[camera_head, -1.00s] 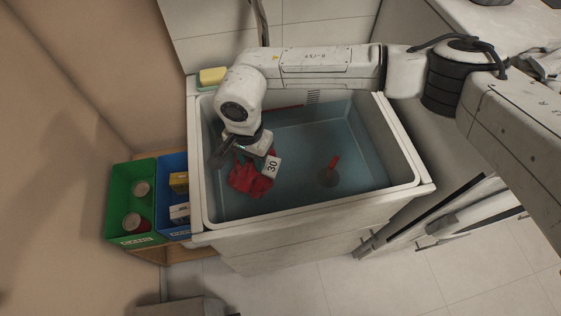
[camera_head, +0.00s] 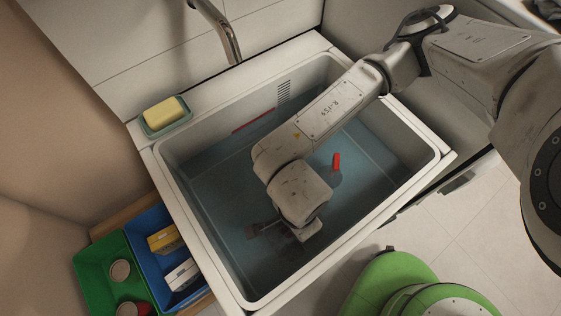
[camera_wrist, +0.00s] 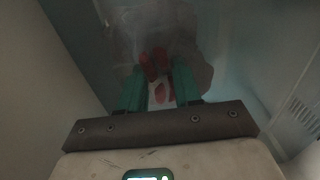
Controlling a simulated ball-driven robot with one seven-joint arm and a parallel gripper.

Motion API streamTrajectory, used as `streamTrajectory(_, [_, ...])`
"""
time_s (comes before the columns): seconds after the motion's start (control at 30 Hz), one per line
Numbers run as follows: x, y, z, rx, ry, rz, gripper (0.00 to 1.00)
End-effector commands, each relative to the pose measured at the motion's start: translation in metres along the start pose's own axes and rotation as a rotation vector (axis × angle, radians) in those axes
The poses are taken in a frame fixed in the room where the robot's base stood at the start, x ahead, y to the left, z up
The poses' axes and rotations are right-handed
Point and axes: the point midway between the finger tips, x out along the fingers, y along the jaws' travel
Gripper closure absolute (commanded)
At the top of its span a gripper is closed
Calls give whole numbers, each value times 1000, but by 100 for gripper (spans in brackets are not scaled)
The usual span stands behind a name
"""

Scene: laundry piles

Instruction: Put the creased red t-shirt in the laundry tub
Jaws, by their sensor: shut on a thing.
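The laundry tub (camera_head: 228,298) is a large pale basin with a blue-grey inside. My gripper (camera_head: 258,230) is down inside it, towards the front left. In the wrist view, my gripper's (camera_wrist: 158,78) teal fingers stand a little apart with the red t-shirt (camera_wrist: 154,62) between their tips. The gripper is shut on this red cloth, which looks dim and partly blurred against the tub floor. Only a small part of the cloth shows there. In the head view my wrist and arm hide it.
A red stick-like piece (camera_head: 336,162) stands in the tub, and a red strip (camera_head: 254,121) lies along its back wall. A yellow sponge (camera_head: 165,113) sits on the back-left corner. Green (camera_head: 88,262) and blue (camera_head: 150,222) bins stand left. A faucet (camera_head: 222,30) is behind.

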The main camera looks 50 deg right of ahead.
Motion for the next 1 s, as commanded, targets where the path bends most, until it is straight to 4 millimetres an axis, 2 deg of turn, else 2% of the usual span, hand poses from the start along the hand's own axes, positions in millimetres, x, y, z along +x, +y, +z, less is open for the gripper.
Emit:
streamTrajectory(0.07, [0, -4, -1, 11, 1, -2, 100])
streamTrajectory(0.17, [-1, -22, -2, 16, 3, -4, 100])
streamTrajectory(0.7, [-1, -148, -3, 14, 2, -2, 100])
streamTrajectory(1.0, [0, -176, -3, 12, 1, -1, 100])
